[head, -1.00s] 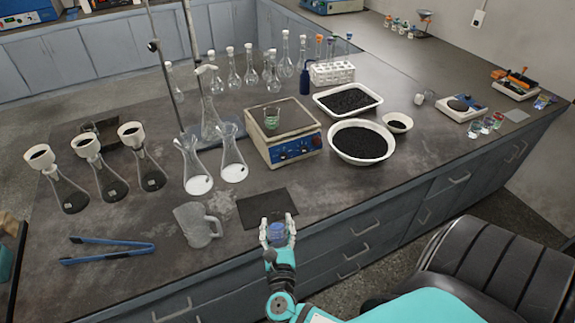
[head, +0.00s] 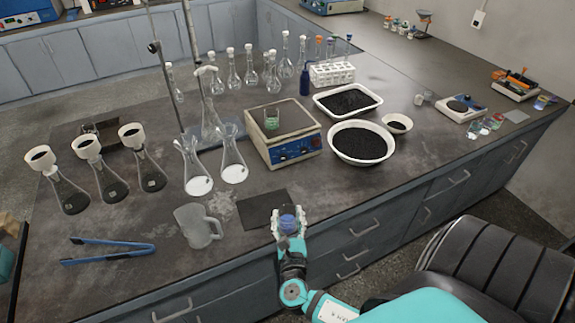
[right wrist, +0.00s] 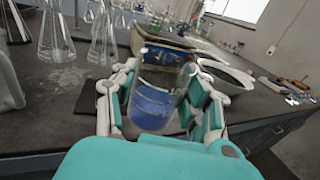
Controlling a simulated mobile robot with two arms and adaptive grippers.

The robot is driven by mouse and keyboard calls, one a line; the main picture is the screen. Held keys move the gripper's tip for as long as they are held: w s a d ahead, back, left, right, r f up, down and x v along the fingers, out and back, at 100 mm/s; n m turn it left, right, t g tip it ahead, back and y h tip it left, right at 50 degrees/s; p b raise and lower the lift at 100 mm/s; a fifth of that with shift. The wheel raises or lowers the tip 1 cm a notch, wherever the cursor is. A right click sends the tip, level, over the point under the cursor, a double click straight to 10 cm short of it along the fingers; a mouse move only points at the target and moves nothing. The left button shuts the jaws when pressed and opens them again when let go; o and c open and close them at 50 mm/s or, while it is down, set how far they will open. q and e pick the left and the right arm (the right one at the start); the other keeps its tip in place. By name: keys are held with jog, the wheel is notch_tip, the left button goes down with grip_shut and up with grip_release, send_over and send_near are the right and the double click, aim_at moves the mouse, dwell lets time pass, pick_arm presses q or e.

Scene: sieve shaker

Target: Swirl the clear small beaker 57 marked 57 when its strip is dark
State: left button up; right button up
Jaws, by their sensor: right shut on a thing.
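A clear small beaker with blue liquid (head: 288,223) is held between the fingers of my right gripper (head: 289,215), near the bench's front edge. It also shows in the right wrist view (right wrist: 152,105), with white-and-teal fingers closed on both sides. I cannot read a number or make out a strip on it. The dark flat mat (head: 256,210) lies just behind and left of it. Another small beaker with green liquid (head: 271,121) stands on the blue-fronted hotplate (head: 284,158). My left gripper is not in view.
Flasks (head: 233,160) stand behind. A white bowl of black grains (head: 361,143) is right of the hotplate. Small beakers (head: 483,129) stand at the far right.

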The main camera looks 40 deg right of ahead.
jog(key=shift+r+p, duration=2.25)
jog(key=shift+r, duration=0.35)
jog(key=shift+f, duration=0.1)
jog(key=shift+w, duration=0.1)
